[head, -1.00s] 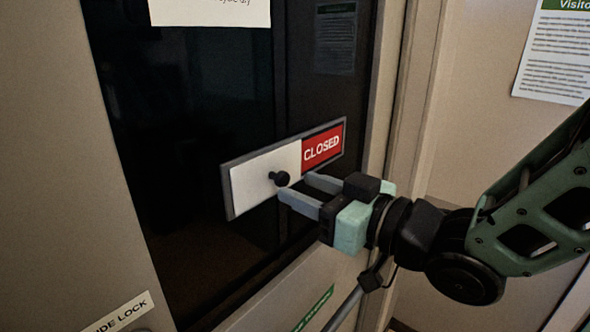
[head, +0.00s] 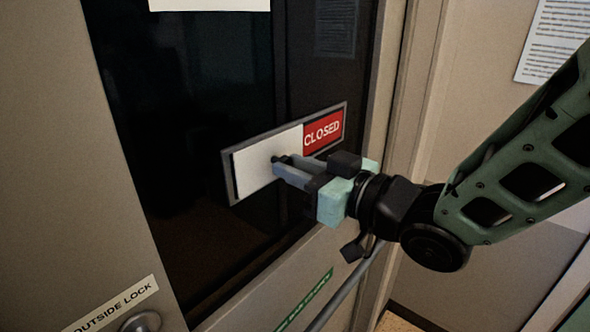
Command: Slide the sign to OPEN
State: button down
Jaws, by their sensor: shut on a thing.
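The sign (head: 228,166) is a grey-framed sliding plate on the dark glass of the door. Its white slider (head: 262,160) covers the left part, and the red CLOSED panel (head: 322,132) shows on the right. A small black knob (head: 279,159) stands out from the slider near its right side. My gripper (head: 284,164) is at the knob, with its fingers shut on it. The fingers come from the right and hide part of the knob and the slider's lower right. The word under the slider is hidden.
A handle bar (head: 352,296) runs below the sign, under my gripper. An OUTSIDE LOCK label (head: 115,305) and a round metal lock (head: 141,322) are at the lower left. The door frame (head: 395,130) and a wall notice (head: 555,40) are on the right.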

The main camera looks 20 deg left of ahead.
jog(key=w+d, duration=0.1)
jog(key=w, duration=0.3)
jog(key=w+d+b, duration=0.1)
jog(key=w+d, duration=0.1)
jog(key=w, duration=0.2)
jog(key=w+d+b, duration=0.1)
jog(key=w+d, duration=0.1)
jog(key=w, duration=0.2)
jog(key=shift+w+d, duration=0.2)
jog(key=shift+w, duration=0.2)
jog(key=shift+w+d, duration=0.25)
jog(key=shift+w, duration=0.35)
jog(key=c, duration=1.2)
grip_release()
jog(key=shift+w, duration=0.15)
jog(key=shift+c, duration=0.2)
jog(key=b+v, duration=0.5)
jog(key=v, duration=1.2)
jog(key=shift+s+d+b, duration=0.2)
jog(key=shift+s+b, duration=0.05)
jog(key=shift+b, duration=0.1)
